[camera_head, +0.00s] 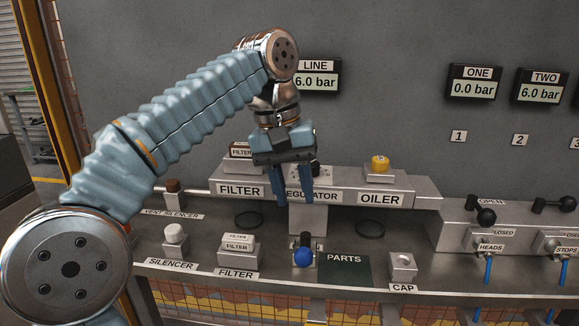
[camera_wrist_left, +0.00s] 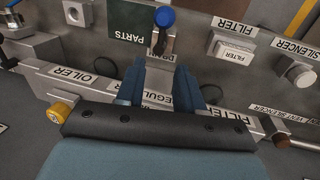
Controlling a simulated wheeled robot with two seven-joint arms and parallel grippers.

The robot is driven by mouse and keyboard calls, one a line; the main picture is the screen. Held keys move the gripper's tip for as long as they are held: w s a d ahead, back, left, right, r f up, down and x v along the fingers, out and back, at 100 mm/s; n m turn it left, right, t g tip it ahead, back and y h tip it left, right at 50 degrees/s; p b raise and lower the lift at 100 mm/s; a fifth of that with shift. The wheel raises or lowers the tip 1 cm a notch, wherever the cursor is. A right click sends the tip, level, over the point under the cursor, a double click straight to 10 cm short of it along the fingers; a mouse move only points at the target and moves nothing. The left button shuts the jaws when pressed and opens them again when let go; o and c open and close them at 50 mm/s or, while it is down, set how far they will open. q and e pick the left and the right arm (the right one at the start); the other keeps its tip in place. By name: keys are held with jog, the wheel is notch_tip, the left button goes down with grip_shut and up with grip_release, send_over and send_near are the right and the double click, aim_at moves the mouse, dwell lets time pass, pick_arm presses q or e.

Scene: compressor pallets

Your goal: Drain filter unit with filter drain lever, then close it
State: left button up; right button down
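The filter unit, labelled FILTER (camera_head: 227,190), is the left part of the grey housing, left of the REGULATOR section; its label also shows in the left wrist view (camera_wrist_left: 235,118). The drain lever has a blue knob (camera_head: 303,257) on a dark stem, on the bench below the regulator. In the left wrist view the blue knob (camera_wrist_left: 165,17) is at the top, by a partly hidden label starting "DRA". My left gripper (camera_head: 294,198) points down in front of the regulator, above and behind the knob. Its blue fingers (camera_wrist_left: 160,85) are apart with nothing between them. My right gripper is not in view.
A spare FILTER block (camera_head: 238,258), a SILENCER (camera_head: 175,240), a dark PARTS mat (camera_head: 343,270) and a CAP block (camera_head: 402,266) flank the lever. The OILER (camera_head: 380,180) has a yellow knob. The LINE display (camera_head: 316,83) reads 6.0 bar.

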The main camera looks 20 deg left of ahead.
pick_arm(q)
jog(key=shift+s+a+r, duration=0.1)
jog(key=shift+a+r, duration=0.1)
jog(key=shift+r, duration=0.9)
jog(key=shift+a+r, duration=0.2)
jog(key=shift+r, duration=0.9)
